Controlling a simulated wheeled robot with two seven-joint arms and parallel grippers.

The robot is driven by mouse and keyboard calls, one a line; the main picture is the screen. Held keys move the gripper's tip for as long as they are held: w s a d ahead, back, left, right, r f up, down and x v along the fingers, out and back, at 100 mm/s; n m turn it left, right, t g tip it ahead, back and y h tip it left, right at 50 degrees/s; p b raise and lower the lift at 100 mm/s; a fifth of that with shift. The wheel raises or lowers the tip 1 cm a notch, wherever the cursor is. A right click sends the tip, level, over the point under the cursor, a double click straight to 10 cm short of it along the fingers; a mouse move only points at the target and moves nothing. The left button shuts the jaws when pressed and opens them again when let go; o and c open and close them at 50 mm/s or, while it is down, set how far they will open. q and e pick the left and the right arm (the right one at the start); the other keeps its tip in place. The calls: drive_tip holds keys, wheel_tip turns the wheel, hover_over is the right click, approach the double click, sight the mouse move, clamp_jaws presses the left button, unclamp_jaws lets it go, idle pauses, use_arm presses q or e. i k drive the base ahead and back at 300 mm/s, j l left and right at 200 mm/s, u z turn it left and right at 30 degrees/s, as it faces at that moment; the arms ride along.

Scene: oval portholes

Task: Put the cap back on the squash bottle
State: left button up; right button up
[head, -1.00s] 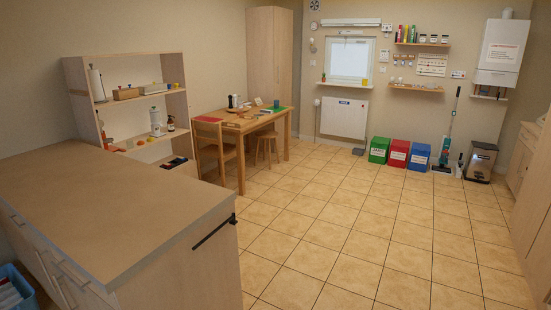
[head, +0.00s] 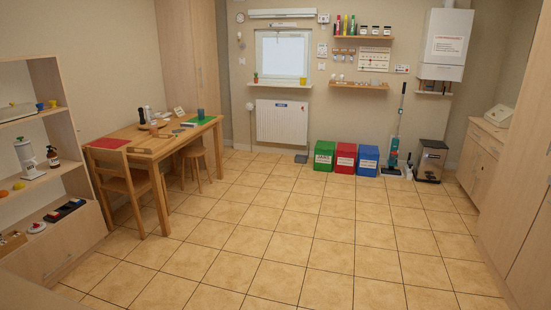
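I cannot make out a squash bottle or its cap for certain. Small items stand on a wooden table (head: 150,150) at the left, among them a dark upright object (head: 147,114) and a blue cup-like thing (head: 200,114); they are too small to name surely. A dark brown bottle (head: 53,157) with a pump-like top stands on the shelf unit at the left edge. Coloured bottle-like items (head: 345,25) stand on the upper wall shelf. Neither of my grippers is in view.
A chair (head: 125,187) and stool (head: 194,160) stand at the table. Green (head: 324,156), red (head: 345,159) and blue (head: 368,161) bins line the back wall. An open shelf unit (head: 85,215) is at left, cabinets (head: 482,160) at right. The tiled floor (head: 290,225) between is clear.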

sight(153, 125)
drive_tip(key=i+l, duration=0.1)
drive_tip(key=i, duration=0.55)
drive_tip(key=i+l, duration=0.1)
drive_tip(key=i, duration=0.5)
drive_tip(key=i+l, duration=0.1)
drive_tip(key=i, duration=0.55)
drive_tip(key=i+j+u, duration=0.45)
drive_tip(key=i, duration=0.2)
drive_tip(key=i+u, duration=0.45)
drive_tip(key=i, duration=0.2)
drive_tip(key=i+l+u, duration=0.15)
drive_tip(key=i+u, duration=0.3)
drive_tip(key=i, duration=0.2)
drive_tip(key=i+j+z, duration=0.1)
drive_tip(key=i+z, duration=0.15)
drive_tip(key=i, duration=0.05)
